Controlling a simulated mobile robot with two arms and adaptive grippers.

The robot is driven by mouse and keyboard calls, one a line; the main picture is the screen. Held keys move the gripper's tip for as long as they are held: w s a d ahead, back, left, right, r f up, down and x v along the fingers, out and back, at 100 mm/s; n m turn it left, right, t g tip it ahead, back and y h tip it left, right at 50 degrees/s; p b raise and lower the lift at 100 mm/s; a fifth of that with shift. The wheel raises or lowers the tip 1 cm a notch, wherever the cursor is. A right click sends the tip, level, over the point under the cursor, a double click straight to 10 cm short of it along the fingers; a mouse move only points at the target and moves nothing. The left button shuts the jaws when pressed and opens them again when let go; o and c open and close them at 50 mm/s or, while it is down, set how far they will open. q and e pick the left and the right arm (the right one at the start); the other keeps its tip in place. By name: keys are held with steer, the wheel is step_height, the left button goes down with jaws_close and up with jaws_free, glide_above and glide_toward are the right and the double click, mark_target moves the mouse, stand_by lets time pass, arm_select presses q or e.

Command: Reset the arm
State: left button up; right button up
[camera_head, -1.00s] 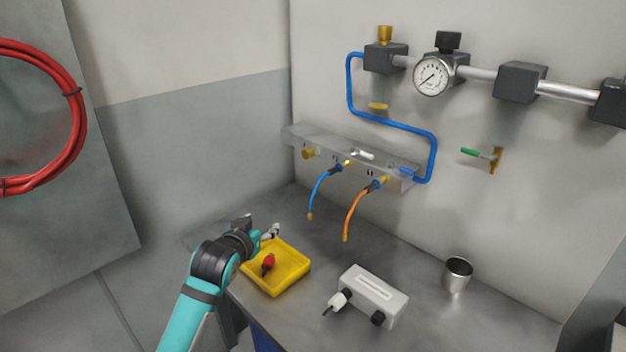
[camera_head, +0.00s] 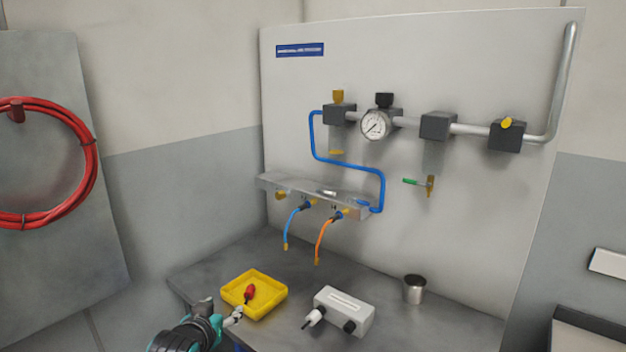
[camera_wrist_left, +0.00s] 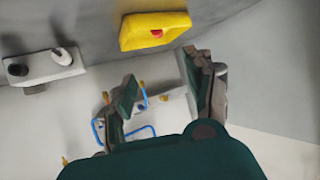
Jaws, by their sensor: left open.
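My left gripper (camera_head: 221,311) is at the bottom of the head view, just in front of the near left side of the yellow tray (camera_head: 243,306). Its fingers are apart in the left wrist view (camera_wrist_left: 160,75) and nothing is between them. My left arm shows only at the bottom edge of the head view. A red item with a dark end (camera_head: 249,293) lies in the tray. The tray also shows in the wrist view (camera_wrist_left: 138,43), beyond the fingers. My right gripper is not in view.
A grey box (camera_head: 345,310) with a white plug and black knob stands right of the tray. A metal cup (camera_head: 414,289) is behind it. Blue (camera_head: 292,225) and orange (camera_head: 322,240) hoses hang from the wall manifold. A red hose coil (camera_head: 88,155) hangs at left.

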arm_select(q)
steer(key=s+f+g, duration=0.5)
steer(key=s+f, duration=0.8)
steer(key=s, duration=0.3)
steer(key=s+f+m+g, duration=0.1)
steer(key=s+f+g, duration=0.1)
steer(key=s, duration=0.9)
steer(key=s+f+g, duration=0.2)
steer(key=s+g, duration=0.1)
steer(key=s, duration=0.8)
step_height(320, 180, down, 28)
steer(key=s, duration=0.2)
steer(key=s+a+f+g, duration=0.1)
steer(key=s+f, duration=0.6)
steer(key=s, duration=0.1)
steer(key=s+a+f+g+y, duration=0.1)
steer(key=s+a+f, duration=0.1)
steer(key=s+f, duration=0.5)
steer(key=shift+s+a, duration=0.3)
steer(key=shift+s, duration=0.1)
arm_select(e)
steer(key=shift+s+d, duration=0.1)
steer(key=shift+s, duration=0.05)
